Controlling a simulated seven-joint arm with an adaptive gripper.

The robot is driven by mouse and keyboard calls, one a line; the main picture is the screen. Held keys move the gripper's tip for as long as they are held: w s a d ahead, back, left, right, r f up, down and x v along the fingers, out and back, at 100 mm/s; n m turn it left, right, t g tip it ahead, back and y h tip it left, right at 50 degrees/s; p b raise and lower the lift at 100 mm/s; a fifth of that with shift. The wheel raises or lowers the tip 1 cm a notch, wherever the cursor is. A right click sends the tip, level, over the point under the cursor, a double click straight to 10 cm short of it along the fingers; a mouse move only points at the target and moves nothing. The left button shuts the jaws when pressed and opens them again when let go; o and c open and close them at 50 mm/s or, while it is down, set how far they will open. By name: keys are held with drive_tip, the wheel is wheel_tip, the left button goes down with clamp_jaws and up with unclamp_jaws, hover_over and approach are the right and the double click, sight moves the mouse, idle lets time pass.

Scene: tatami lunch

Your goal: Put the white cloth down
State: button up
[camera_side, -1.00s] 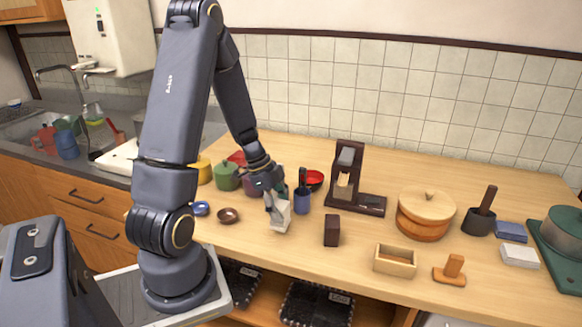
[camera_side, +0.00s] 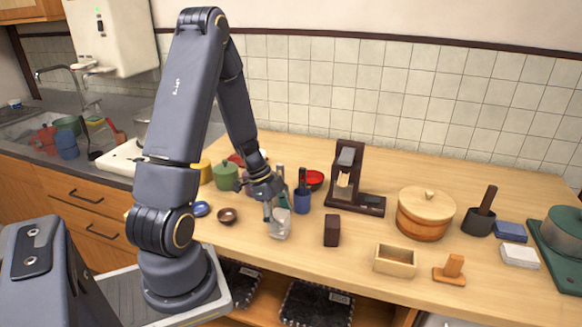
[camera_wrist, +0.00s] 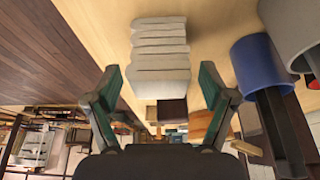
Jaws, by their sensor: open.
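The white cloth (camera_side: 280,226) is a folded stack in the side view, at the counter's front edge left of the dark brown block. In the wrist view the cloth (camera_wrist: 160,50) shows its layered folds at top centre. My gripper (camera_side: 276,208) is open just above and around it. In the wrist view its two green fingers (camera_wrist: 160,80) stand apart on either side of the cloth, with visible gaps to both. The cloth appears to rest on the counter, though its underside is hidden.
A blue cup (camera_side: 302,203) with a dark handle stands close right of my gripper. A dark brown block (camera_side: 332,231) and an open wooden box (camera_side: 395,261) lie farther right. A small brown bowl (camera_side: 228,215) is to the left. Bare counter lies between the cloth and the block.

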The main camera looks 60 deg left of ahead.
drive_tip(key=shift+r, duration=0.1)
drive_tip(key=v, duration=1.2)
drive_tip(key=s+d+r+n+t+y, duration=0.1)
drive_tip(key=s+d+r+n, duration=0.1)
drive_tip(key=d+r+n, duration=0.2)
drive_tip(key=s+d+r+n+t+y, duration=0.1)
drive_tip(key=d+r+n, duration=0.4)
drive_tip(key=d+r, duration=0.5)
drive_tip(key=s+d+y, duration=0.1)
drive_tip(key=d, duration=0.5)
